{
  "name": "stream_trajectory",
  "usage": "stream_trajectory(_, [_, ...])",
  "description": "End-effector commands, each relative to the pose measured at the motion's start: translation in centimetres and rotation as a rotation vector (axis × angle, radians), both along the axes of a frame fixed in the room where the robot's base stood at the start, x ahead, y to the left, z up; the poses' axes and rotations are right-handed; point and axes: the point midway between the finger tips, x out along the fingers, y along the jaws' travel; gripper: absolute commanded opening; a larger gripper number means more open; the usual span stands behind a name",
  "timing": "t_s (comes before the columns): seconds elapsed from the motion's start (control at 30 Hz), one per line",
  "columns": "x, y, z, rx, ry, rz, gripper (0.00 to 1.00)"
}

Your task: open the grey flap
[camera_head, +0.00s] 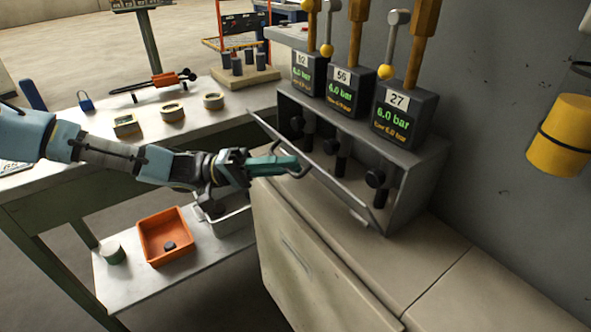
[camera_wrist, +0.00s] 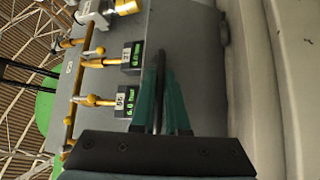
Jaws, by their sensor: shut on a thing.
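The grey flap (camera_head: 340,197) is on the front of a grey box (camera_head: 425,165) standing on a beige cabinet. It leans outward from the box, seen nearly edge-on, and dark knobs show in the gap behind it. A dark bar handle (camera_head: 301,173) sticks out from the flap towards my arm. My gripper (camera_head: 289,163) has its green fingers shut on this handle. In the wrist view, the handle (camera_wrist: 159,75) runs between the two fingers of my gripper (camera_wrist: 162,85). Much of the flap's outer face is hidden from both views.
Three gauge blocks (camera_head: 404,113) reading 6.0 bar stand on the box, with levers above. The beige cabinet (camera_head: 330,265) lies below. A workbench (camera_head: 150,125) with tape rolls and a padlock, and an orange bin (camera_head: 165,236) on a lower shelf, are at left.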

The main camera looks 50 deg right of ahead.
Motion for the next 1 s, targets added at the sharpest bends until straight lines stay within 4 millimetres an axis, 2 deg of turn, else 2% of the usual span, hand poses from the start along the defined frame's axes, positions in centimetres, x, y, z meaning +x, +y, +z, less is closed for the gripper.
stream_trajectory(0.03, [0.3, 0.3, -1.4, -0.044, 0.021, 0.005, 0.0])
stream_trajectory(0.5, [0.9, 2.6, -5.9, -0.44, 0.143, 0.003, 0.0])
stream_trajectory(0.73, [1.0, 2.9, -7.3, -0.568, 0.182, 0.001, 0.0])
stream_trajectory(1.0, [1.0, 3.1, -7.9, -0.641, 0.204, -0.001, 0.0])
